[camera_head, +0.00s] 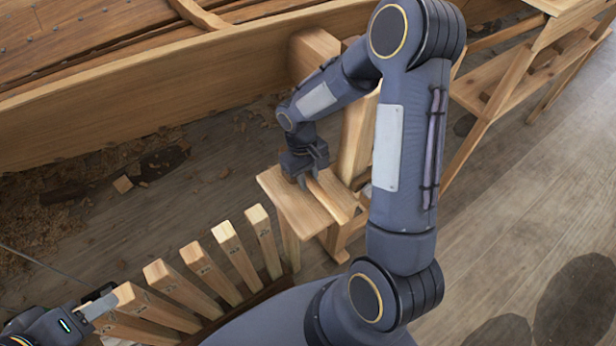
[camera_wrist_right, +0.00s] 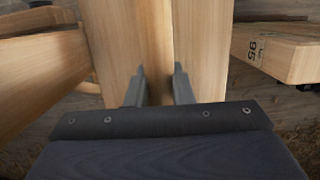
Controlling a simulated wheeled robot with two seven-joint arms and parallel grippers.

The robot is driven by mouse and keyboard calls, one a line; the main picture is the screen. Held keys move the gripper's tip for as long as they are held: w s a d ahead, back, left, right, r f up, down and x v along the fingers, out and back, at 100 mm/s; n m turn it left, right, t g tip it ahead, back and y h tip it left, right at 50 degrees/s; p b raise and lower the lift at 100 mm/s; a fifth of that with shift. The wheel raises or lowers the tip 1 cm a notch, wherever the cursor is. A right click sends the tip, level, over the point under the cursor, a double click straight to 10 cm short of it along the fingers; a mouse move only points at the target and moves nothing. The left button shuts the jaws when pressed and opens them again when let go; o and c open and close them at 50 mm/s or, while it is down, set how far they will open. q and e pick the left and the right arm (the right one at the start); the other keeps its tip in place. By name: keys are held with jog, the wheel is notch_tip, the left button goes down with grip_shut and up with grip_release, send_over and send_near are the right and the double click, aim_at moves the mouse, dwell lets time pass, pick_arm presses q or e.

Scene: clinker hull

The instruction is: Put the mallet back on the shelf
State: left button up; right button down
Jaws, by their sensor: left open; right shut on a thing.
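My right gripper (camera_head: 308,178) points down at a pale wooden board-like piece (camera_head: 291,208), beside a second one (camera_head: 340,198). In the right wrist view its fingers (camera_wrist_right: 160,85) are close together along a seam between two pale wooden faces, shut on wood. I cannot tell whether this wood is the mallet; no mallet shape shows clearly. My left gripper (camera_head: 95,305) is open at the lower left, partly cut off, near the end of a slanted wooden slat (camera_head: 150,303). I cannot make out which surface is the shelf.
A row of several upright slats (camera_head: 238,258) stands at the lower left. The wooden hull (camera_head: 180,85) runs across the back, with shavings (camera_head: 150,160) below it. A wooden trestle (camera_head: 500,85) stands at the right. Floor (camera_head: 500,220) is clear at the right.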

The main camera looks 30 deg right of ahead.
jog(key=shift+f, duration=0.15)
jog(key=c, duration=1.2)
grip_release()
jog(key=shift+w+a+r+p, duration=0.1)
jog(key=shift+w+r+p, duration=0.15)
jog(key=shift+r, duration=1.05)
jog(key=shift+w+d+r+p, duration=0.1)
jog(key=shift+w+r+p, duration=0.1)
jog(key=shift+r, duration=1.05)
jog(key=shift+w+a+r+p, duration=0.15)
jog(key=shift+w+r, duration=0.1)
jog(key=shift+r, duration=1.05)
jog(key=shift+r, duration=0.2)
jog(key=s+a+r+t+y+p, duration=0.1)
jog(key=s+r+p, duration=0.3)
jog(key=r, duration=0.4)
jog(key=s+a+r+m+t+y+p, duration=0.1)
jog(key=s+a+r+t+p, duration=0.1)
jog(key=s+r+t+p, duration=0.2)
jog(key=s+a+r+m+t+y+p, duration=0.1)
jog(key=s+r+p, duration=0.3)
jog(key=s+r, duration=0.5)
jog(key=shift+s+a+r+t+y, duration=0.1)
jog(key=shift+r+t+y, duration=0.25)
jog(key=shift+r, duration=0.8)
jog(key=shift+s+a+r+t+y, duration=0.15)
jog(key=shift+r+t, duration=0.3)
jog(key=shift+r, duration=0.7)
